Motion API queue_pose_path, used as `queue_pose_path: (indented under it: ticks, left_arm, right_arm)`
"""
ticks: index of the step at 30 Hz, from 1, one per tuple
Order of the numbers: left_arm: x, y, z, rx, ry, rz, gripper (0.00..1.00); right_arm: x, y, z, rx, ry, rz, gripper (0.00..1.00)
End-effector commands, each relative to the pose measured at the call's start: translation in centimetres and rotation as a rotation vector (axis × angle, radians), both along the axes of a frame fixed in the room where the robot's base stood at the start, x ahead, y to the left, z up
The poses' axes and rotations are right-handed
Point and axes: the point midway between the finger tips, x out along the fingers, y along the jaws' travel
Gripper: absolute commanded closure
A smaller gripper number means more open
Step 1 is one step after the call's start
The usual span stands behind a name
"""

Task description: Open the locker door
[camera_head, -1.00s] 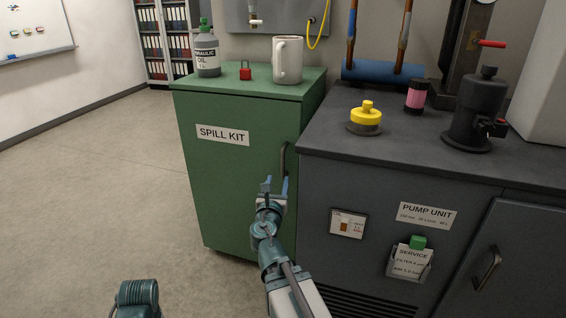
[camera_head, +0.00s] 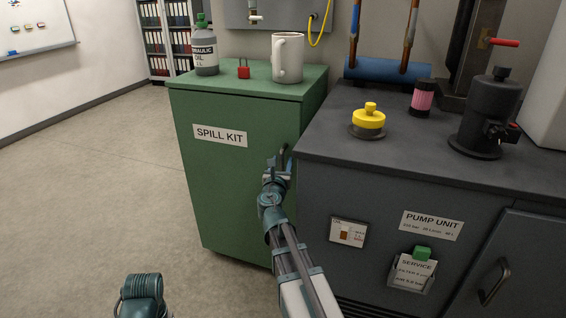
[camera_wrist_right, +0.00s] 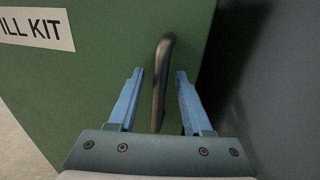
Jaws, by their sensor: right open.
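The green locker (camera_head: 225,190) labelled SPILL KIT stands left of the pump unit, its door shut. Its dark vertical bar handle (camera_head: 285,153) is near the door's right edge, and my gripper partly covers it in the head view. My right gripper (camera_head: 277,163) is at the handle. In the right wrist view the handle (camera_wrist_right: 160,85) rises between the two blue fingers of the open right gripper (camera_wrist_right: 159,80), with a gap on each side. Of my left arm only a teal part shows at the bottom; its gripper is out of view.
On the locker top stand an oil bottle (camera_head: 206,54), a red padlock (camera_head: 243,71) and a white mug (camera_head: 287,58). The dark pump unit (camera_head: 380,190) is close on the right of the handle. The floor (camera_head: 90,190) to the left is clear.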

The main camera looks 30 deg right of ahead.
Motion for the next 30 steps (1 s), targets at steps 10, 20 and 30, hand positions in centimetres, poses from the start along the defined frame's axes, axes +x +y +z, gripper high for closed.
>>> queue_pose_path:
  ticks: [10,20,30]
  left_arm:
    - [0.0,0.0,0.0,0.0,0.0,0.0,0.5]
    - [0.0,0.0,0.0,0.0,0.0,0.0,0.5]
    - [0.0,0.0,0.0,0.0,0.0,0.0,0.5]
  right_arm:
    - [-0.05,0.04,0.0,0.0,0.0,0.0,0.86]
    - [-0.05,0.04,0.0,0.0,0.0,0.0,1.0]
    - [-0.06,0.04,0.0,0.0,0.0,0.0,1.0]
